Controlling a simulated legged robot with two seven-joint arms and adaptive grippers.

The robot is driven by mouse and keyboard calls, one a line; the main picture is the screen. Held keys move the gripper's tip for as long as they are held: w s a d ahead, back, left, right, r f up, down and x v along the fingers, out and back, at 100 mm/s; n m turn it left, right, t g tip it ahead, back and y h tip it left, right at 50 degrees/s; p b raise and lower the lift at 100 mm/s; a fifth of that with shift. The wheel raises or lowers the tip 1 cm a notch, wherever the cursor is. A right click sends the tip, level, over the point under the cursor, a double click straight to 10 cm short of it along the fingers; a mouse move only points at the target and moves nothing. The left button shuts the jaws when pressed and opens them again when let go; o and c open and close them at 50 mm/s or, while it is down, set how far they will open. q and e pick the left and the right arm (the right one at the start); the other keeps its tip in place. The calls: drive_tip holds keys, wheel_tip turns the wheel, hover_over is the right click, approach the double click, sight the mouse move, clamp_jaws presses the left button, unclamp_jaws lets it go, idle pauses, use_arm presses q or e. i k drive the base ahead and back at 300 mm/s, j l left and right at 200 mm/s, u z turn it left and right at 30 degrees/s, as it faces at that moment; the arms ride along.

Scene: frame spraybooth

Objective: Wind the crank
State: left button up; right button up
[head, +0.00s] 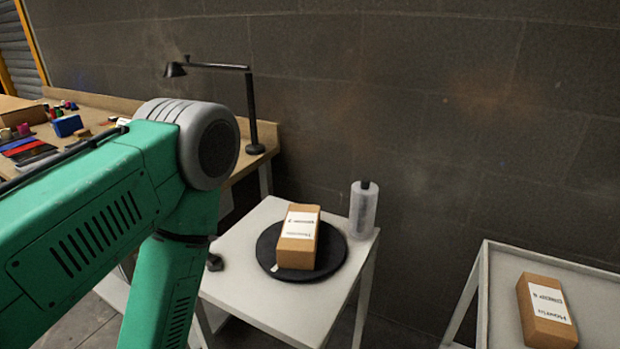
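No crank can be clearly made out. A small dark knob-like part (214,262) shows at the left edge of a pale table (268,318), partly beside my green arm; I cannot tell whether it belongs to a crank. A round black disc (337,257) lies on this table and bears an upright-labelled cardboard box (298,238). My large green arm comes in from the left and covers much of the lower left. Neither gripper shows.
A clear bottle-like roll (363,210) with a dark top stands at the table's back right corner. Another pale table (495,320) at right holds a second labelled box (545,310). A wooden bench (262,133) with a black lamp (252,100) stands behind left.

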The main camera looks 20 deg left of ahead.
sight(214, 262)
drive_tip(key=j+u, duration=0.1)
drive_tip(key=u, duration=0.3)
drive_tip(key=i+u, duration=0.1)
drive_tip(key=u, duration=0.3)
drive_tip(key=j+u, duration=0.1)
drive_tip(key=u, duration=0.3)
drive_tip(key=i, duration=0.05)
